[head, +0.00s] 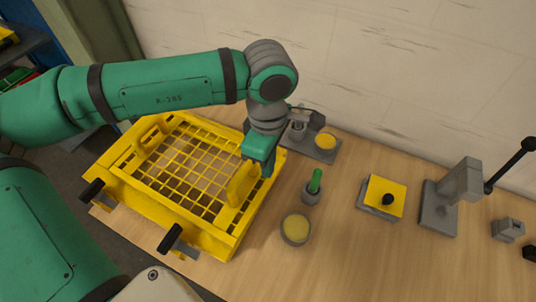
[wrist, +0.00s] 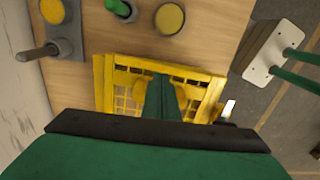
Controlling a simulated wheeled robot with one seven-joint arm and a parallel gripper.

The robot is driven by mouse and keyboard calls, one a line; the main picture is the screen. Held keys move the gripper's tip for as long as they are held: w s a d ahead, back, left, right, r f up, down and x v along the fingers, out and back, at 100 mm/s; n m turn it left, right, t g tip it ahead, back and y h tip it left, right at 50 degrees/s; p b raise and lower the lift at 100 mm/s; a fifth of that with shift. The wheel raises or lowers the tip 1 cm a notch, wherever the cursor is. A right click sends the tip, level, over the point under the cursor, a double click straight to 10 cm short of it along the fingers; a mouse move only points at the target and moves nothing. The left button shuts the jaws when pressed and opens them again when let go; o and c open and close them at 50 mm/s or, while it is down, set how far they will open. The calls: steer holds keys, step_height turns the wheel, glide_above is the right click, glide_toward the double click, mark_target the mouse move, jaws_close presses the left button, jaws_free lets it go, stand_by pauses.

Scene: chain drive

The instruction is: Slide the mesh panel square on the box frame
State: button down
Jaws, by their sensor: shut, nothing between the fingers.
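The yellow mesh panel (head: 186,172) lies on the yellow box frame (head: 160,207) at the left of the table. The panel has a raised handle at its far left (head: 150,142) and another at its right (head: 241,186). The panel looks slightly turned against the frame, but the exact offset is hard to tell. My gripper (head: 266,170) is shut and empty, close beside the right handle. I cannot tell whether it touches it. In the wrist view, my green fingers (wrist: 162,98) hide the middle of the frame (wrist: 100,82) and panel.
Two black-ended clamp handles (head: 170,238) stick out at the frame's front. Right of the frame stand a round yellow-topped pot (head: 296,228), a green-handled tool in a cup (head: 314,185), a yellow-topped block (head: 384,195) and a grey press (head: 452,195). A wall runs behind the table.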

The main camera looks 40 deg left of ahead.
steer(key=f, duration=0.1)
steer(key=a+f, duration=0.1)
steer(key=f, duration=0.1)
steer(key=s+a+f, duration=0.1)
steer(key=f, duration=0.1)
steer(key=shift+a, duration=0.15)
steer(key=shift+s+a, duration=0.1)
steer(key=shift+a, duration=0.65)
